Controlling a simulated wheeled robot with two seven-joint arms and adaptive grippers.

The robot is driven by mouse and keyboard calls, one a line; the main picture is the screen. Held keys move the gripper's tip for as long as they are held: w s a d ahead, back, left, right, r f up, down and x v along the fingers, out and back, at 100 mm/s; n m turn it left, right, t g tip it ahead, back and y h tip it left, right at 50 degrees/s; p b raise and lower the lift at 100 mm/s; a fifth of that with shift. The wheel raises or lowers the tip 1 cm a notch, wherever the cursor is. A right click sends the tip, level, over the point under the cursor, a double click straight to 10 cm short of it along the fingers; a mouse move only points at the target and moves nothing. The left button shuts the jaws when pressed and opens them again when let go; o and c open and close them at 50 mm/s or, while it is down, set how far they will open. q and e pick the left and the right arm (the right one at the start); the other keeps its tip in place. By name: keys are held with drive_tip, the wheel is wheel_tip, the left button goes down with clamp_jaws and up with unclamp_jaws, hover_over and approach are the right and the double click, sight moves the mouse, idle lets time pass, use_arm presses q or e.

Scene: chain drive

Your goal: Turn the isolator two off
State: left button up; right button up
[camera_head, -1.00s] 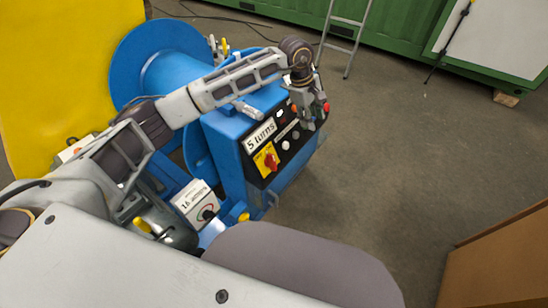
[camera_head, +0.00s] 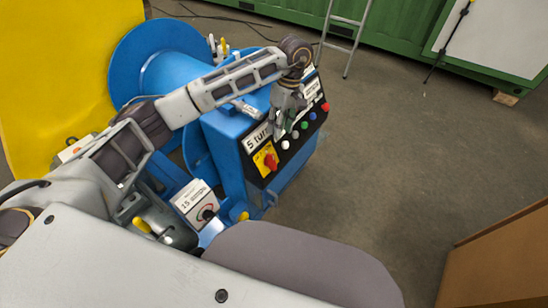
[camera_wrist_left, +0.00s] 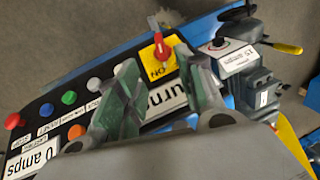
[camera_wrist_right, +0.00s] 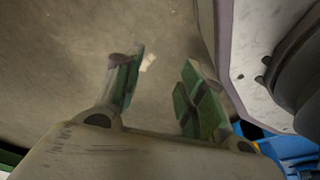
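A red rotary switch on a yellow plate (camera_head: 266,160) sits at the left end of the black control panel on the blue machine. In the left wrist view its red handle (camera_wrist_left: 157,38) shows beyond the fingertips, with the plate reading "ON". My left gripper (camera_head: 281,132) hangs over the panel, right of the switch, partly covering the "5 turns" sign. In the left wrist view its two fingers (camera_wrist_left: 160,78) are apart with nothing between them. My right gripper (camera_wrist_right: 158,75) is open and empty over bare floor, out of the head view. No label reading isolator two is legible.
Several coloured push buttons, including a red one (camera_head: 325,106), line the panel right of the switch. A smaller box with a black knob (camera_head: 208,213) stands at lower left. A blue drum (camera_head: 165,65) is behind. Floor to the right is clear.

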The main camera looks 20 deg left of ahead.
sight(274, 159)
use_arm(q)
drive_tip(key=shift+f, duration=0.1)
drive_tip(key=shift+b+x, duration=0.35)
drive_tip(key=shift+x, duration=6.45)
use_arm(e)
drive_tip(key=shift+w+a+r, duration=0.55)
drive_tip(key=shift+w+r, duration=0.1)
drive_tip(key=shift+r, duration=0.25)
use_arm(q)
clamp_jaws()
use_arm(e)
drive_tip(key=shift+s+d+f, duration=0.15)
drive_tip(key=shift+s+f, duration=0.05)
drive_tip(key=shift+s, duration=0.05)
